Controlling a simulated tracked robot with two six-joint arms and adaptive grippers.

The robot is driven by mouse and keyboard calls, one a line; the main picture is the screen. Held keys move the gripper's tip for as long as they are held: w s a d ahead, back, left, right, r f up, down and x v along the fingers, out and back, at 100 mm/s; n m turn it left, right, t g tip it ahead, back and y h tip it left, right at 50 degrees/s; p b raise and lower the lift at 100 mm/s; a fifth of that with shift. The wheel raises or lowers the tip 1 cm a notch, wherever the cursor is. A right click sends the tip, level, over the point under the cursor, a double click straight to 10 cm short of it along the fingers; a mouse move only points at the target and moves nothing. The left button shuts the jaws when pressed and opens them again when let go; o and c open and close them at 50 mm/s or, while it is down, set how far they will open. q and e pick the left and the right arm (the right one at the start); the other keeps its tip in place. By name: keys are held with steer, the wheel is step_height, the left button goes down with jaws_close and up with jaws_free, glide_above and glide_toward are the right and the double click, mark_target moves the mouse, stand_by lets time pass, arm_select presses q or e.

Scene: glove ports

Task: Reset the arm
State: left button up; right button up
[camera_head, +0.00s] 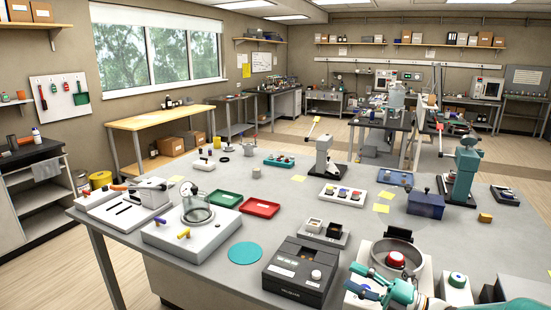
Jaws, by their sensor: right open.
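My right gripper (357,280) is teal and comes in at the lower right corner. Its fingers are apart with nothing seen between them. It is over the front of a white device with a round grey bowl (422,262) and a red knob (396,258) in it. The gripper hides part of that device's front. My left gripper is not in view. The task's arm cannot be singled out. A grey press with a raised lever (313,127) stands at mid-table, and a teal press (464,175) stands at the right.
A black boxy device (301,270) stands left of the gripper. A teal disc (245,253), a red tray (261,207) and a green tray (224,198) lie farther left. The grey table (215,283) is bare in patches between.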

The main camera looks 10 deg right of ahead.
steer(key=s+a+f+m+g+h, duration=0.1)
steer(key=s+a+f+m+h, duration=0.15)
steer(key=a+f+m, duration=0.7)
steer(key=s+a+f+m+g+h, duration=0.1)
steer(key=a+f+m+h, duration=0.45)
steer(key=f, duration=0.65)
steer(key=s+f+m+g+h, duration=0.1)
steer(key=s+f+m+g, duration=0.4)
steer(key=s, duration=0.7)
steer(key=s+f+m+g+h, duration=0.1)
steer(key=s+f+m+g, duration=0.4)
steer(key=s+f+m, duration=0.4)
steer(key=s+m, duration=0.1)
steer(key=s, duration=0.2)
steer(key=shift+s+a+h, duration=0.3)
steer(key=shift+s+h, duration=0.1)
steer(key=shift+c, duration=0.3)
steer(key=shift+c, duration=0.4)
